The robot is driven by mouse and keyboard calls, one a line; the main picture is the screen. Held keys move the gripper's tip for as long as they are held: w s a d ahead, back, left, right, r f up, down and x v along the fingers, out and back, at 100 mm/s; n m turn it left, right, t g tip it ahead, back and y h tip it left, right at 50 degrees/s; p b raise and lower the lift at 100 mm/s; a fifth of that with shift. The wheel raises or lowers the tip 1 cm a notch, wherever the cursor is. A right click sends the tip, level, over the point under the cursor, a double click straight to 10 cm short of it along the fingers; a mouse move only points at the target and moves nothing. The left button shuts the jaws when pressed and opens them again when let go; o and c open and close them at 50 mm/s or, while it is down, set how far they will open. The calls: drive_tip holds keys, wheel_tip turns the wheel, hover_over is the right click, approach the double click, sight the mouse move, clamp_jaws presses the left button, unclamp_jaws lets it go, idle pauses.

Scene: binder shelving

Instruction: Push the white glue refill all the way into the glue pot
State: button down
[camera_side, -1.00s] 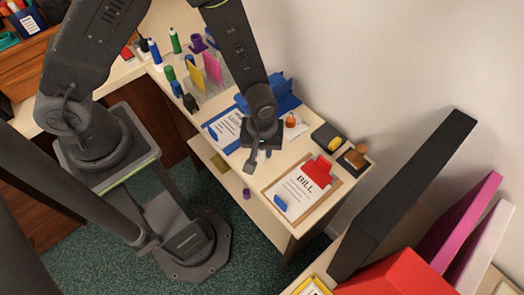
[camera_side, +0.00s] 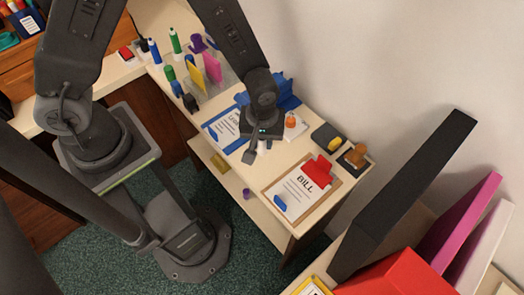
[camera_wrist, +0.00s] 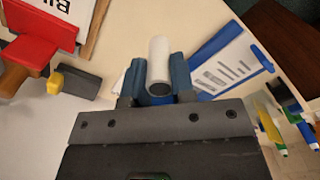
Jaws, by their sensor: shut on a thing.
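The white glue refill (camera_wrist: 158,62) is a pale tube between the two blue-grey fingers of my gripper (camera_wrist: 157,76) in the wrist view. The fingers are shut on its sides, and its near end looks dark. In the side view only a small white part of the refill (camera_side: 262,147) shows below my gripper (camera_side: 257,151), over the desk between the blue clipboard and the bill clipboard. I cannot make out the glue pot for certain in either view. I cannot tell whether the refill's far end touches anything.
The bill clipboard (camera_side: 301,190) with its red clip lies to the right, and the blue-edged clipboard (camera_side: 226,128) to the left. A black and yellow block (camera_side: 328,137) and a wooden stamp (camera_side: 354,157) stand near the wall. Bare desk shows between the clipboards.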

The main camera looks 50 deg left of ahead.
drive_tip(key=shift+r, duration=0.5)
drive_tip(key=shift+r, duration=0.1)
drive_tip(key=r, duration=0.9)
drive_tip(key=shift+w+a+r, duration=0.15)
drive_tip(key=shift+w+a, duration=0.05)
drive_tip(key=shift+w, duration=0.1)
drive_tip(key=w+a, duration=0.8)
drive_tip(key=a, duration=0.2)
drive_tip(key=w+a, duration=0.7)
drive_tip(key=a, duration=0.4)
drive_tip(key=s+a, duration=0.2)
drive_tip(key=a, duration=2.8)
wheel_tip(320, 180, down, 8)
drive_tip(key=shift+s+a, duration=0.2)
drive_tip(key=shift+a, duration=0.1)
